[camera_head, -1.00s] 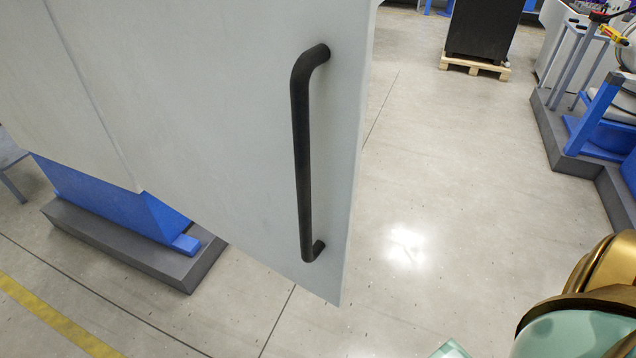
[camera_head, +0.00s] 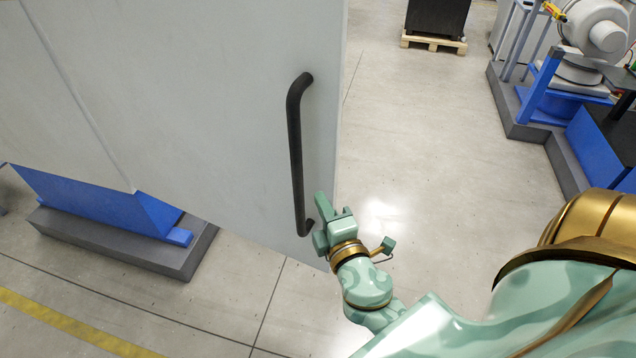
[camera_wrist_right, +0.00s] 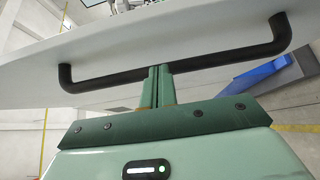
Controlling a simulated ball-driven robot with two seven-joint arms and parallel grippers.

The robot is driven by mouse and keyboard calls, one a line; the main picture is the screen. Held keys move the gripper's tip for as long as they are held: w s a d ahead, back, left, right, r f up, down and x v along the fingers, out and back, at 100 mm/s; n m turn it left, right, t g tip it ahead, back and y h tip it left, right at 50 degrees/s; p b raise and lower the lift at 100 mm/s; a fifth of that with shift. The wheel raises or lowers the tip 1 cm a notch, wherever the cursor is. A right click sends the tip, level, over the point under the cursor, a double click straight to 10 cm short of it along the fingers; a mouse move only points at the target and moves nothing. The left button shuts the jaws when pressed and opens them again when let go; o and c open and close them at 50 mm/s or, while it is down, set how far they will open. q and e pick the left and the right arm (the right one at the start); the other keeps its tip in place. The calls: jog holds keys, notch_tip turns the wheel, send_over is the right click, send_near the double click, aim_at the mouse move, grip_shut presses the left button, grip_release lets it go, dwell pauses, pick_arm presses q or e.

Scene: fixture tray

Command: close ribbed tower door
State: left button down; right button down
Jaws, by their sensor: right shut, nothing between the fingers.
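The large pale grey door (camera_head: 210,110) fills the left and middle of the head view, and its black bar handle (camera_head: 296,150) runs along its right side. The handle also crosses the right wrist view (camera_wrist_right: 215,63). My right gripper (camera_head: 326,212) is at the lower end of the handle in the head view. Its fingers (camera_wrist_right: 157,85) are together and empty, with the tips close to the bar in the right wrist view. I cannot tell whether they touch it. My left gripper is out of view. No ribbed surface shows on the visible door face.
A blue and dark grey base (camera_head: 120,240) stands on the floor beneath the door at left. A black box on a wooden pallet (camera_head: 433,42) and blue-framed machinery (camera_head: 550,90) stand at the back right. The floor right of the door is open.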

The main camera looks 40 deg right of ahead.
aim_at(309, 176)
jog(key=shift+p+x, duration=1)
jog(key=shift+x, duration=3.35)
